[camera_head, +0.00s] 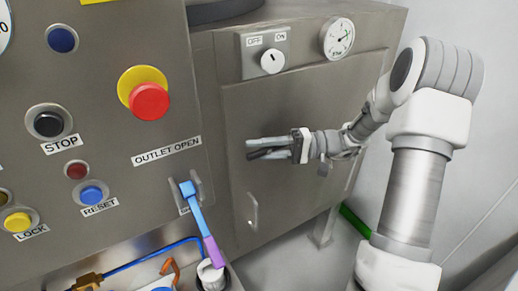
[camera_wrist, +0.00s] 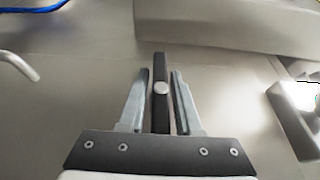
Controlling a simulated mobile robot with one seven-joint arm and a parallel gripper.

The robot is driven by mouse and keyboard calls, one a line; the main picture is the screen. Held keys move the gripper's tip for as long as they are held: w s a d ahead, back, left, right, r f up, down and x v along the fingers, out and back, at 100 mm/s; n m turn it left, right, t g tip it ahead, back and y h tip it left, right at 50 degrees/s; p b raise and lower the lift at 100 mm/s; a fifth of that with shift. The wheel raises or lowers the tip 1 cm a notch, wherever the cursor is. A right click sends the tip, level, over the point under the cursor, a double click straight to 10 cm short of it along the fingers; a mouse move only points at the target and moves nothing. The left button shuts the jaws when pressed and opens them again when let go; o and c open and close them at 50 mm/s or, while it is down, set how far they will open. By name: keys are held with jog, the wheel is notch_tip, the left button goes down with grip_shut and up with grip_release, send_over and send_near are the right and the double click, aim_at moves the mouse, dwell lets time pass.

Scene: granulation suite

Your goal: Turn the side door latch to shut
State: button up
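The side door (camera_head: 290,190) is a grey metal panel on the machine's side. Its latch is a black bar with a round silver pivot (camera_wrist: 161,88), seen in the wrist view. The bar lies lengthwise between the two fingers of my gripper (camera_wrist: 160,98). A narrow gap shows on each side of it, so the fingers look open and not clamped on it. In the head view my gripper (camera_head: 268,147) reaches in from the right in front of the door. A dark bar shows at its fingers there, and the rest of the latch is hidden.
A door handle (camera_head: 252,211) sits at the door's lower left and also shows in the wrist view (camera_wrist: 18,66). Above the door are an OFF/ON knob (camera_head: 272,61) and a gauge (camera_head: 338,38). A blue lever (camera_head: 190,192) and control panel (camera_head: 105,150) stand left.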

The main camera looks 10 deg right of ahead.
jog(key=shift+o, duration=1.3)
jog(key=shift+d, duration=0.15)
jog(key=s+d+p, duration=0.1)
jog(key=d+p, duration=0.1)
jog(key=d, duration=1.5)
jog(key=shift+s, duration=0.2)
jog(key=shift+f, duration=0.1)
